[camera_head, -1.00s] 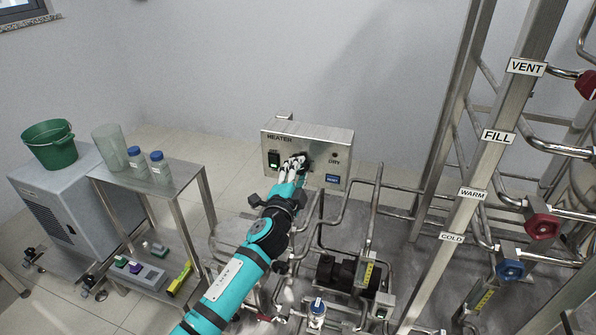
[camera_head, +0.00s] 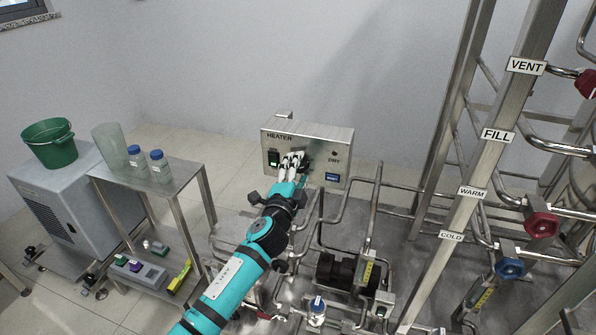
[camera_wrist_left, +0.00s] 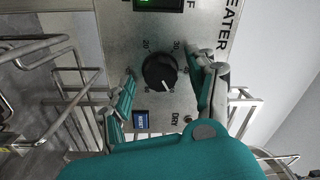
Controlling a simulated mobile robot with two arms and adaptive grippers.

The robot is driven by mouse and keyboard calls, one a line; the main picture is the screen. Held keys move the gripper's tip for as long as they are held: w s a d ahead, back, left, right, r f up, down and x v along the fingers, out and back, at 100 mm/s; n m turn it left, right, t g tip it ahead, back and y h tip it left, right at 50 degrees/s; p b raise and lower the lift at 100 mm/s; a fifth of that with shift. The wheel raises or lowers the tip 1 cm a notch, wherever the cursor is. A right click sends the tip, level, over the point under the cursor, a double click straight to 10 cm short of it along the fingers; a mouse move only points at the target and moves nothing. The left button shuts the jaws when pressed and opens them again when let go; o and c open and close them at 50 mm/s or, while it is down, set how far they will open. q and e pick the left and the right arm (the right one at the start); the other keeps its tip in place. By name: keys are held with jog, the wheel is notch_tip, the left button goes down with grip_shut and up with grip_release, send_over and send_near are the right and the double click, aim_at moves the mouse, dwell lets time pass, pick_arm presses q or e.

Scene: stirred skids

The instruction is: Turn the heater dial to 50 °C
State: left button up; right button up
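The heater box (camera_head: 338,143) is a steel panel against the back wall, with a lit green switch at its left. The heater dial (camera_wrist_left: 160,71) is a round black knob in the left wrist view, with numbers around it. Its white pointer line is toward the lower right in that view; the number there is hard to read. My left gripper (camera_head: 293,160) is at the panel front and hides the dial in the head view. In the left wrist view its fingers (camera_wrist_left: 163,64) are spread on either side of the dial, with gaps. My right gripper is not in view.
A blue RESET button (camera_wrist_left: 141,120) sits beside the dial, near a finger. The DRY lamp (camera_head: 334,153) is on the panel's right. Pipes (camera_head: 345,195) run in front and below. A steel cart (camera_head: 185,178) with bottles stands left; labelled valve pipes stand right.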

pick_arm(q)
jog(key=v, duration=1.2)
